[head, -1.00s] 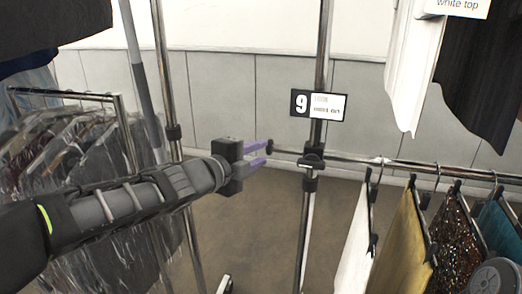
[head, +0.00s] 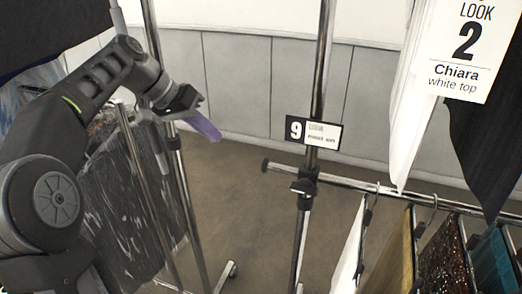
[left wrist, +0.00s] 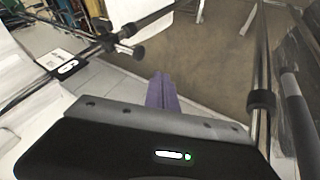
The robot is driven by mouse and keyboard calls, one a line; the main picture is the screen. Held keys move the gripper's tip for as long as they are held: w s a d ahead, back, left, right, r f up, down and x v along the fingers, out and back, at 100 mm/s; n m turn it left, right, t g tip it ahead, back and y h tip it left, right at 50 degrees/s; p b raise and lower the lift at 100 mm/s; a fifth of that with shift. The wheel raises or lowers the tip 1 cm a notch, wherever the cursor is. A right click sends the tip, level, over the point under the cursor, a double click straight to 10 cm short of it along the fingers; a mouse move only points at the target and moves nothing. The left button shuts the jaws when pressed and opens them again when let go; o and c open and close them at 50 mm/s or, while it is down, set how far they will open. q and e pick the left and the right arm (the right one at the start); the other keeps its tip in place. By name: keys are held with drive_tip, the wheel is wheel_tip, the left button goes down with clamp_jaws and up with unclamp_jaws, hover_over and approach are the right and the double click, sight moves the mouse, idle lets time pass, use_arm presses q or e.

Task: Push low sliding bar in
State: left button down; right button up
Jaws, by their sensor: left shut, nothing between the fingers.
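The low sliding bar (head: 400,198) is a chrome rail with clothes on it, running through a black clamp on an upright post. Its black-capped end (head: 265,164) sticks out a little to the left of the post. The capped end also shows in the left wrist view (left wrist: 136,52), beyond my fingers and to their left. My left gripper (head: 207,127), with purple fingers, is shut and empty. It is up and to the left of the bar's end, clearly apart from it. My right gripper is in neither view.
The chrome post (head: 319,75) carries a "9" sign (head: 313,134) just above the clamp. Another upright (head: 184,185) stands close to my left gripper, with plastic-covered clothes (head: 130,195) at the left. A white top (head: 412,100) hangs at upper right. Floor between the posts is clear.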

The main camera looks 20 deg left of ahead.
sight(273, 166)
use_arm(q)
drive_tip(key=shift+f, duration=0.1)
drive_tip(key=w+d+f+p, duration=0.2)
drive_tip(key=w+d+f, duration=0.2)
drive_tip(key=d+f, duration=0.4)
drive_tip(key=shift+w+d+p, duration=0.15)
drive_tip(key=shift+d+p, duration=0.05)
drive_tip(key=shift+p, duration=0.15)
drive_tip(key=shift+d, duration=0.1)
idle(0.3)
drive_tip(key=d, duration=0.4)
drive_tip(key=shift+w+d+b, duration=0.1)
drive_tip(key=shift+d+b, duration=0.2)
drive_tip(key=shift+b, duration=0.1)
